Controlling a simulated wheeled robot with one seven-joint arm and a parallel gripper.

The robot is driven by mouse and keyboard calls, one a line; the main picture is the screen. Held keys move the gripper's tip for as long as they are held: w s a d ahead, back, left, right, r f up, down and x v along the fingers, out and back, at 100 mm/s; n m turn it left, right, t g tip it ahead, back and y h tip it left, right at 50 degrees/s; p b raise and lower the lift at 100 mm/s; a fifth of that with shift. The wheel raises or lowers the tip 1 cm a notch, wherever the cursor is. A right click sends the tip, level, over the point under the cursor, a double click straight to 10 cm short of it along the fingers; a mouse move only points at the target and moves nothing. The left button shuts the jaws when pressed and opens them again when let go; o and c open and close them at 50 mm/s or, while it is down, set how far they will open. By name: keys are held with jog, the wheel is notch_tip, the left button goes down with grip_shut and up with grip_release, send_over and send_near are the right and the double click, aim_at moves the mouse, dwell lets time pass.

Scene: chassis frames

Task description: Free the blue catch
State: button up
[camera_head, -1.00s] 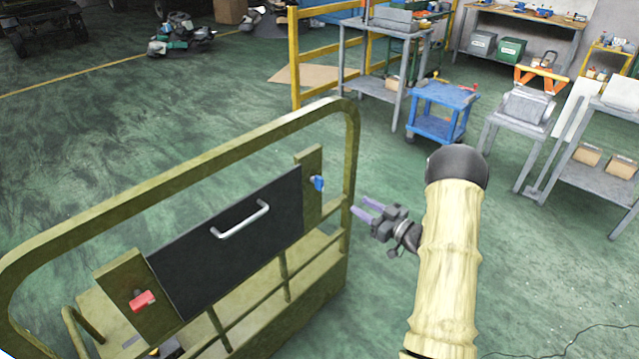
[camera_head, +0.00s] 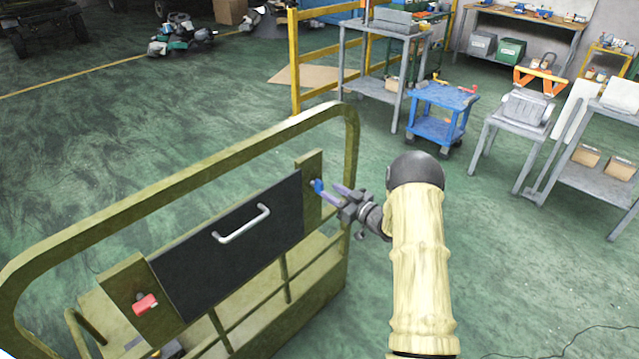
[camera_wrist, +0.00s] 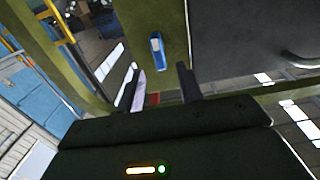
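The blue catch (camera_head: 317,186) sits on an olive post at the right end of a black panel (camera_head: 232,243) with a light handle (camera_head: 241,224). In the wrist view the blue catch (camera_wrist: 157,56) stands upright on the olive plate, ahead of the fingertips and in line with the gap between them. My gripper (camera_head: 333,194) is just right of the catch, its purple-grey fingers pointing at it. The wrist view shows my gripper (camera_wrist: 160,86) open, with nothing between its fingers. Whether a fingertip touches the catch cannot be told. A red catch (camera_head: 145,304) sits at the panel's left end.
The olive rail (camera_head: 180,166) of the frame arches over the panel, and its right upright (camera_head: 351,150) stands close by my gripper. A blue cart (camera_head: 437,115) and grey tables stand further back. The green floor between is clear.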

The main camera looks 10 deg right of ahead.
aim_at(323, 186)
jog(key=x, duration=0.6)
jog(key=shift+p, duration=0.35)
grip_shut()
